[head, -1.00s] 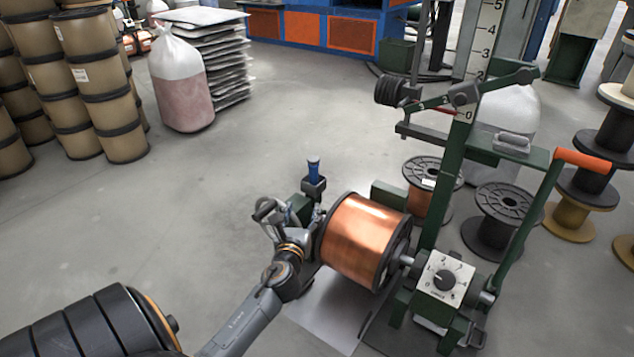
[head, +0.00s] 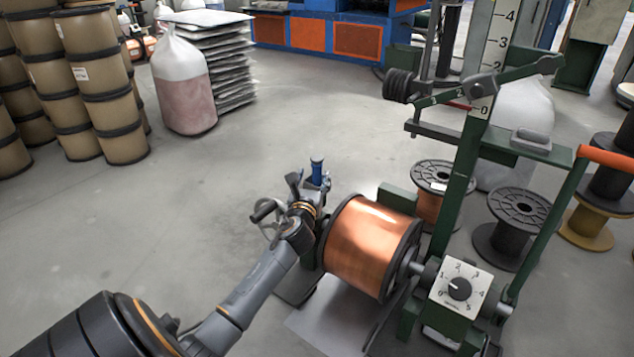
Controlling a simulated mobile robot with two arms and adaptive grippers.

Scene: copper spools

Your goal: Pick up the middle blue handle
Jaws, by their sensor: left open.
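The blue handle (head: 317,172) stands upright at the left end of the green spool stand, just beyond the copper spool (head: 372,245). My left gripper (head: 308,186) is open, with its fingers right beside the handle's lower part. I cannot tell whether the handle sits between the fingers or whether they touch it. The handle's base is hidden behind my gripper and wrist. My right gripper is not in view.
The green stand (head: 455,215) with a dial box (head: 463,288) and an orange-gripped lever (head: 606,158) is to the right. Black spools (head: 519,208) stand behind it. Brown drums (head: 100,80) and a bag (head: 183,85) are at the back left. The floor on the left is clear.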

